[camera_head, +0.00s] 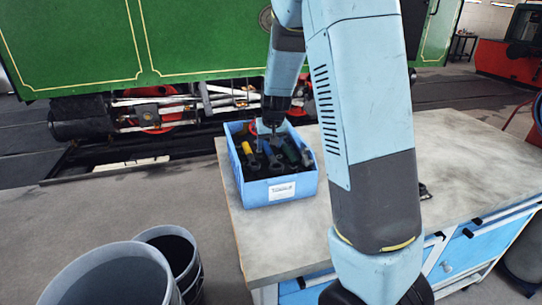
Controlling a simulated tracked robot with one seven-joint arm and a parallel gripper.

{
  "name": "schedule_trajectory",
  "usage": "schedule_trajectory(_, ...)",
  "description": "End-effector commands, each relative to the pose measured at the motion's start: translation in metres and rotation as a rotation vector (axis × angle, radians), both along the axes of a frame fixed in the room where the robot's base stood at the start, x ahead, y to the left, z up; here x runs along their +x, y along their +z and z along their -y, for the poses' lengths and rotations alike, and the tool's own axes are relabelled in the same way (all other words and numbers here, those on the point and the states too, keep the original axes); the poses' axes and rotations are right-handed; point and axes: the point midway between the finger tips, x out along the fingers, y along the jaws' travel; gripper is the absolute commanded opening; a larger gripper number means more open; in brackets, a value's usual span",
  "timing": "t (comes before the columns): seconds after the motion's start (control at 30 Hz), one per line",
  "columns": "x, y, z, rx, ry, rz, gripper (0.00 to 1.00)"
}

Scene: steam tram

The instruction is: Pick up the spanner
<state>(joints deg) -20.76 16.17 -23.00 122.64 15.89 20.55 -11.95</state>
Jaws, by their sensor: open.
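A blue bin (240,192) with a white label stands on the left end of the workbench. It holds several dark tools with yellow, green, blue and orange-red parts. They are small and overlap, so I cannot tell which one is the spanner. My gripper (273,131) points down over the bin, above the tools near its middle and back. It is small in view, and I see nothing held in it. I cannot tell whether its fingertips touch a tool. A small dark object (424,192) lies on the bench, partly hidden by my arm; I cannot tell what it is.
The grey-topped workbench (462,160) has blue drawers and is mostly clear around the bin. Two grey buckets (112,275) (172,240) stand on the floor at the lower left. A green steam tram (70,40) stands behind. Red machinery (505,60) is at the far right.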

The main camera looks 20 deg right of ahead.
Motion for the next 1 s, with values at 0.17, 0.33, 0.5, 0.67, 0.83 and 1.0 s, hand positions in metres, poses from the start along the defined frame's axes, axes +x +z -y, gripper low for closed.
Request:
schedule_trajectory(0.17, 0.006, -0.015, 0.0, 0.0, 0.0, -0.001, 0.58)
schedule_trajectory(0.33, 0.007, -0.017, 0.0, 0.001, 0.001, 0.0, 0.58)
schedule_trajectory(0.5, 0.006, -0.017, -0.001, 0.001, 0.001, -0.001, 0.53)
schedule_trajectory(0.67, 0.006, -0.017, -0.001, 0.001, 0.001, -0.001, 0.37)
schedule_trajectory(0.83, 0.006, -0.017, -0.001, 0.001, 0.001, -0.001, 0.21)
schedule_trajectory(1.0, 0.006, -0.017, -0.001, 0.0, 0.002, -0.001, 0.05)
